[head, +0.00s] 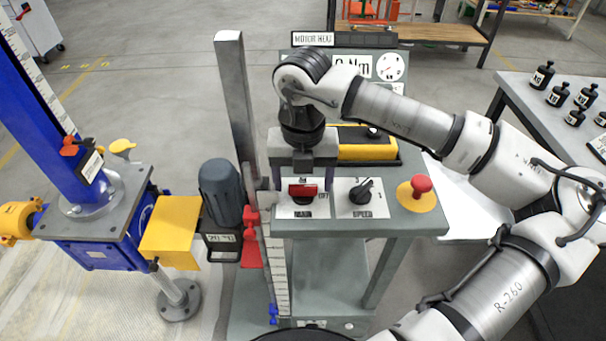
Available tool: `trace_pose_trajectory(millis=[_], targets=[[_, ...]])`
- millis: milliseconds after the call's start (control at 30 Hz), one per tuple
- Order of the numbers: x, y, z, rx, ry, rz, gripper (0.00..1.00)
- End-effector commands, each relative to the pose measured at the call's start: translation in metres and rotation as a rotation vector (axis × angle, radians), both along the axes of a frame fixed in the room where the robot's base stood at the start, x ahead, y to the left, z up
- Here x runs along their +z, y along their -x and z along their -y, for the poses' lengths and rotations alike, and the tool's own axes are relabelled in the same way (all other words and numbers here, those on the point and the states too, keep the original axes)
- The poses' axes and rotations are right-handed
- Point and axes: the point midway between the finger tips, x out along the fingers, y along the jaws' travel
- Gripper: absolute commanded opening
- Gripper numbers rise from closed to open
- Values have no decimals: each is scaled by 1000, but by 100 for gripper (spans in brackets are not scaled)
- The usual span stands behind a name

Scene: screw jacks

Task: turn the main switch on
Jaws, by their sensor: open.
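The main switch (302,192) is a red handle on a white plate on the grey control panel, at the front left of the panel top. Its handle lies roughly across the plate, with the OFF mark to its right. My gripper (302,166) points down just above and behind the switch, with its jaws apart and nothing seen between them. Whether it touches the handle cannot be told. The gripper hides the back part of the switch plate.
A black speed knob (361,191) and a red mushroom button (421,185) sit right of the switch. An upright grey post (236,100) and a dark motor (221,191) stand close on the left. A yellow-and-black device (365,148) lies behind.

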Motion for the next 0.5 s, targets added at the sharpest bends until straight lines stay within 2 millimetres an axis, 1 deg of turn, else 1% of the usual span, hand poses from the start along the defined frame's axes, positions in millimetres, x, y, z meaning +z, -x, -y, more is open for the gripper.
trace_pose_trajectory(millis=[233,267,500], targets=[[-1,0,0,0,0,0,73],[-1,0,0,0,0,0,71],[-1,0,0,0,-1,0,40]])
